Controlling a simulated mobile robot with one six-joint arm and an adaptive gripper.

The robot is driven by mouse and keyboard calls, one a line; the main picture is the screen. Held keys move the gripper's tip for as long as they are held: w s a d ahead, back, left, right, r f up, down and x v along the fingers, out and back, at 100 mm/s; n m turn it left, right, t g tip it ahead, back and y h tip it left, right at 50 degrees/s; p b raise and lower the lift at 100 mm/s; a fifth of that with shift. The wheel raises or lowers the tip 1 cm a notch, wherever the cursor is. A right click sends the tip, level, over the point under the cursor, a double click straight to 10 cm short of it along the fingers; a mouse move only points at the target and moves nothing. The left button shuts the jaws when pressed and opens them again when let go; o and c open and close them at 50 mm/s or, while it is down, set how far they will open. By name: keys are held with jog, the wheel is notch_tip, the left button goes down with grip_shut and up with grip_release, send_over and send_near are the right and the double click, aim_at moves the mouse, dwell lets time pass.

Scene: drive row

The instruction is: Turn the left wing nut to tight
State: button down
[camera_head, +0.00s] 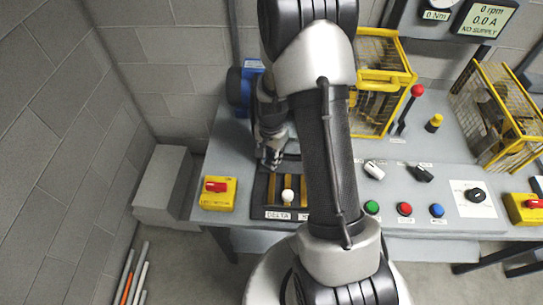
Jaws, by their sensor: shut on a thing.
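My gripper (271,165) points down at the back left of a dark link panel (262,190), and its fingers are closed together. The panel has upright brass-coloured bars (273,190) and a label reading DELTA at its front. The fingertips are at the upper end of the left part of the panel. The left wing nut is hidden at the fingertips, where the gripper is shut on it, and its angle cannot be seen. A white round knob (287,195) stands in front of the gripper. My arm hides the panel's right part.
A blue motor (245,85) is behind. Yellow cages (383,70), a red-knobbed lever (416,92), switches and coloured buttons (405,209) are to the right. The display reads NO SUPPLY.

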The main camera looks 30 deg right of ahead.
dwell(0.5)
jog(key=c, duration=1.4)
grip_release()
jog(key=shift+c, duration=0.2)
notch_tip(320, 180, up, 12)
